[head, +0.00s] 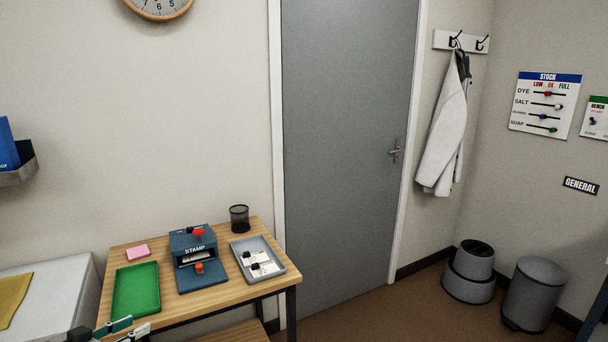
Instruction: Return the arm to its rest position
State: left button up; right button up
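My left gripper (138,323) shows at the bottom left edge of the head view, low in front of the wooden table (222,301) and just below the green tray (136,290). Its two fingertips look apart with a gap between them, and I see nothing held there. Most of the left arm is cut off by the frame edge. My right gripper is not in view.
On the table stand a blue stamp device (197,262), a grey tray (281,268) with labelled cards, a black mesh cup (239,218) and a pink block (137,251). A white surface (55,300) with a yellow cloth (13,297) is at left.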

pick_arm(q)
jog(key=s+d+f+g, duration=0.1)
jog(key=s+d+f, duration=0.9)
jog(key=d, duration=0.3)
jog(key=s+d+f+m+g, duration=0.1)
jog(key=s+d+f, duration=0.9)
jog(key=d, duration=0.3)
jog(key=shift+s+f, duration=0.15)
jog(key=shift+s, duration=0.5)
